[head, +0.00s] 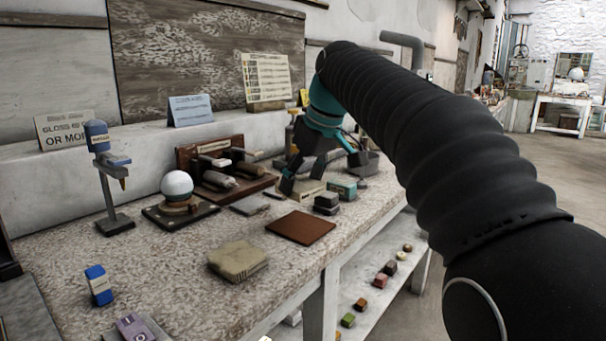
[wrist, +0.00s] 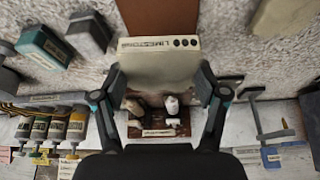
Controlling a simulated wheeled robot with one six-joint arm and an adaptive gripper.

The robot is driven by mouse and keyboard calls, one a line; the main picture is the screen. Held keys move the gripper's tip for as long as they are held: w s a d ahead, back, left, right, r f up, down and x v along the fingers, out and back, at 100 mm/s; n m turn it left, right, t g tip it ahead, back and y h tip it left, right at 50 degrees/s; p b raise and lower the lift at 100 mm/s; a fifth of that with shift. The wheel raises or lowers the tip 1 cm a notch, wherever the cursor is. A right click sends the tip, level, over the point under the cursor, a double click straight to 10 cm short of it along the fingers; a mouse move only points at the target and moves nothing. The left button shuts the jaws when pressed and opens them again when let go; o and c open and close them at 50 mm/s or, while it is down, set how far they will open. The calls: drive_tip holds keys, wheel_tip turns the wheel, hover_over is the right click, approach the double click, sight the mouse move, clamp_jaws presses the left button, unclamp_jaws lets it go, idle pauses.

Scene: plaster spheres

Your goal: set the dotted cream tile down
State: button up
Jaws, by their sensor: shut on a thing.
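The dotted cream tile (wrist: 158,58) is between my gripper's fingers in the wrist view. It carries the word LIMESTONE and a row of dark dots near its right end. My gripper (wrist: 158,84) is shut on it, one finger at each end. In the head view my gripper (head: 318,176) is over the far right part of the workbench, with the cream tile (head: 309,191) low at its fingers. I cannot tell whether the tile touches the bench. A flat brown square (head: 301,228) lies bare nearer the camera; it also shows in the wrist view (wrist: 158,14).
A teal block (head: 342,188) and a dark grey block (head: 327,203) stand close by the gripper. A brown rack (head: 210,150), a white sphere on a stand (head: 177,185) and a greenish beige slab (head: 237,260) stand further left. The speckled bench (head: 180,270) has free room at the front.

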sight(298, 224)
drive_tip(key=shift+s, duration=0.1)
drive_tip(key=shift+f, duration=0.2)
wheel_tip(298, 224, down, 5)
drive_tip(key=b, duration=0.4)
drive_tip(key=shift+f, duration=0.1)
drive_tip(key=shift+p, duration=0.4)
idle(1.2)
drive_tip(key=shift+f+b, duration=0.5)
drive_tip(key=shift+f, duration=0.15)
idle(0.7)
drive_tip(key=o, duration=1.4)
